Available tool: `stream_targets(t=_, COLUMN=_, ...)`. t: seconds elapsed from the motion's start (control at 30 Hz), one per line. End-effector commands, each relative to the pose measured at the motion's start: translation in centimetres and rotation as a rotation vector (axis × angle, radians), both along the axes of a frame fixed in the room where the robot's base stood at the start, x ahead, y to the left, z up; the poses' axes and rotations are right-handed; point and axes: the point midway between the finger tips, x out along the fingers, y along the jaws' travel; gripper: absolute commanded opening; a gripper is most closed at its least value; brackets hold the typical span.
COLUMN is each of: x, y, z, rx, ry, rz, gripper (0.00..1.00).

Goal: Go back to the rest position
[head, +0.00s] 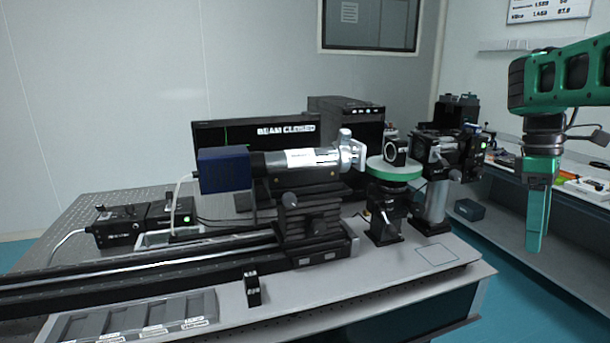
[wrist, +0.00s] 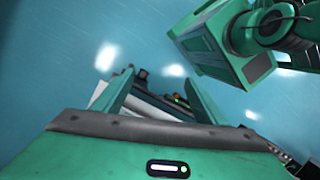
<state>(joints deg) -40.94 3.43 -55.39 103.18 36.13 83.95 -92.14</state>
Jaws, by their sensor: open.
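My gripper (head: 537,218) hangs from my green arm at the right of the head view, with its fingers pointing down. It is in the air to the right of the optical table (head: 300,318), apart from it. In the wrist view my gripper (wrist: 160,100) shows two green fingers standing apart, with nothing held between them. Past the fingers are the blue floor and a small part of some dark equipment.
The optical table carries a dark rail with a blue-ended cylinder (head: 223,170), a green round stage (head: 393,169) and a small black block (head: 252,290). A tray (head: 207,303) lies at its front left. A side bench (head: 590,194) stands behind my gripper. Blue floor (head: 510,290) is open below.

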Motion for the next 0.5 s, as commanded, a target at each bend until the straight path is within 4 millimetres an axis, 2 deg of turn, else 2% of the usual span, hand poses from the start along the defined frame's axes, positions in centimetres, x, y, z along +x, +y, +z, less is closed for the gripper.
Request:
stream_targets(t=0.03, x=-1.6, y=-0.8, z=-1.0, rx=0.010, ry=-0.005, rz=-0.074, gripper=0.65)
stream_targets(t=0.2, x=-6.2, y=-1.6, z=-4.0, rx=0.008, ry=-0.031, rz=-0.318, gripper=0.65)
stream_targets(t=0.33, x=-9.6, y=-1.3, z=-6.0, rx=0.002, ry=-0.059, rz=-0.503, gripper=0.65)
stream_targets(t=0.5, x=-13.9, y=0.1, z=-8.5, rx=-0.015, ry=-0.103, rz=-0.751, gripper=0.65)
